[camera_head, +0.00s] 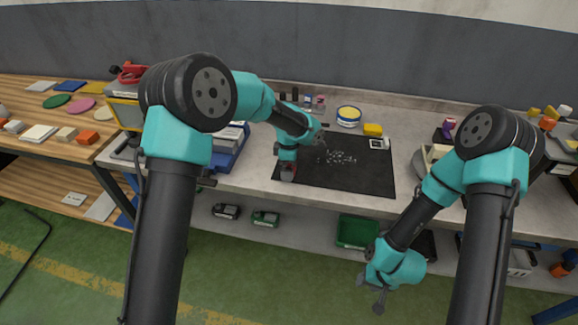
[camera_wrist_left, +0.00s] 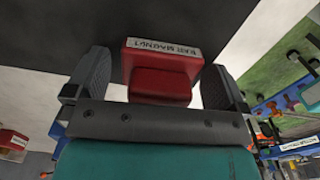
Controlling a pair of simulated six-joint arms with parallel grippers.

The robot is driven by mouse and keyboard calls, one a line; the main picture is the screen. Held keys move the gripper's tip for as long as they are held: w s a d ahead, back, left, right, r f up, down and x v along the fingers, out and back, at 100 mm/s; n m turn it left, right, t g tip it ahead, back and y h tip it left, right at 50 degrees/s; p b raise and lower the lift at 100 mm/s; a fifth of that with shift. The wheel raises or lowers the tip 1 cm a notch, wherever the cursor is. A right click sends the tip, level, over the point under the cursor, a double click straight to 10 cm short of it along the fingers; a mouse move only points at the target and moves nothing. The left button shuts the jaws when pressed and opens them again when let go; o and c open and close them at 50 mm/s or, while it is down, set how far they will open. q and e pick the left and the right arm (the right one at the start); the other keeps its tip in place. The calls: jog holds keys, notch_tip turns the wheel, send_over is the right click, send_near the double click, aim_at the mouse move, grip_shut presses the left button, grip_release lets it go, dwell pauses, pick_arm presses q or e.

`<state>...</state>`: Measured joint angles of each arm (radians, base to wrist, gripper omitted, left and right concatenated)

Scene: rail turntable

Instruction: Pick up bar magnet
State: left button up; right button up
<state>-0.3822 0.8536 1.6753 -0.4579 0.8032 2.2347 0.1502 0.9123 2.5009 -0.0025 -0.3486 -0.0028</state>
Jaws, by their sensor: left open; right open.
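The bar magnet is a red block with a white label; it shows between my left gripper's fingers in the left wrist view (camera_wrist_left: 162,68). The left fingers (camera_wrist_left: 158,75) are open on either side of the magnet, with a gap visible at each side. My right gripper (camera_head: 379,300) is open and empty, hanging low in front of the bench.
Small pale pieces lie on the mat. A yellow-topped tin (camera_head: 348,117), a yellow block (camera_head: 373,130) and small bottles (camera_head: 313,103) stand behind it. A blue tray (camera_head: 228,150) is left of the gripper. A green bin (camera_head: 356,232) sits on the lower shelf.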

dwell(0.4)
pick_arm(q)
jog(key=c, duration=1)
